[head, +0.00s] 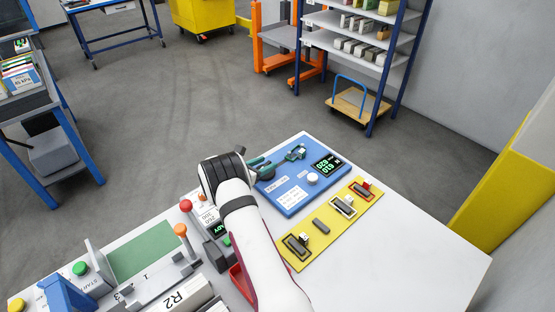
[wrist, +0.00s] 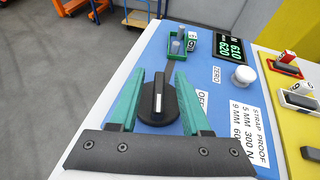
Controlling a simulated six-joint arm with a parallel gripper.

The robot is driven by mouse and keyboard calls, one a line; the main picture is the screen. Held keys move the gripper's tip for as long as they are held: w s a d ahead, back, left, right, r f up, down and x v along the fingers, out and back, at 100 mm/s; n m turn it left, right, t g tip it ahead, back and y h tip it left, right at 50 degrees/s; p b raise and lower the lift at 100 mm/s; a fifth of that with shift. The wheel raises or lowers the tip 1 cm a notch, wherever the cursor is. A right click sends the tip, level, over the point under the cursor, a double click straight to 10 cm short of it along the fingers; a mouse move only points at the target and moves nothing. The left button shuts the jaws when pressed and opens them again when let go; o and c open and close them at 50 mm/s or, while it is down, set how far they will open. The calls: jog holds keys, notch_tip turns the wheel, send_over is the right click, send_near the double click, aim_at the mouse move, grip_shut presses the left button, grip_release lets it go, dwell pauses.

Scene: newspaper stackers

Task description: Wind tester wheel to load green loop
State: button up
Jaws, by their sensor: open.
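A blue tester board (head: 286,202) lies on the white table, with a black wheel (wrist: 158,104) that has a raised bar and a white mark. My gripper (wrist: 160,80) is open, its teal fingers on either side of the wheel, apart from the raised bar; contact with the rim cannot be told.
A lit display (wrist: 229,50) and a white knob (wrist: 243,75) are right of the loop. A yellow strip (head: 322,243) with several framed pieces lies in front of the board. Red and orange buttons (head: 186,206) stand left of my arm. The table's front right is clear.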

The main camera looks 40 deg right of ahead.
jog(key=r, duration=0.2)
jog(key=s+r, duration=0.1)
jog(key=r, duration=0.1)
jog(key=shift+d, duration=0.3)
jog(key=s+d+r, duration=0.4)
jog(key=s+r, duration=0.2)
jog(key=s, duration=0.3)
jog(key=shift+s+d, duration=0.25)
jog(key=shift+d, duration=0.05)
jog(key=s+a+r+m+g+y, duration=0.2)
jog(key=s+a+r+m, duration=0.3)
jog(key=s+a+m, duration=0.2)
jog(key=s+a+r+m+g+y, duration=0.1)
jog(key=s+a+r+m+g, duration=0.25)
jog(key=s+a+m, duration=0.4)
jog(key=s+a+m+y, duration=0.4)
jog(key=a, duration=0.5)
jog(key=s+a+m+t+y, duration=0.1)
jog(key=s+a+m+y, duration=0.3)
jog(key=a, duration=0.4)
jog(key=s+a+m+t+y, duration=0.1)
jog(key=s+a+m+y, duration=0.2)
jog(key=a, duration=0.6)
jog(key=shift+s+a+m+y, duration=0.35)
jog(key=shift+s+m+y, duration=0.1)
jog(key=shift+s, duration=0.4)
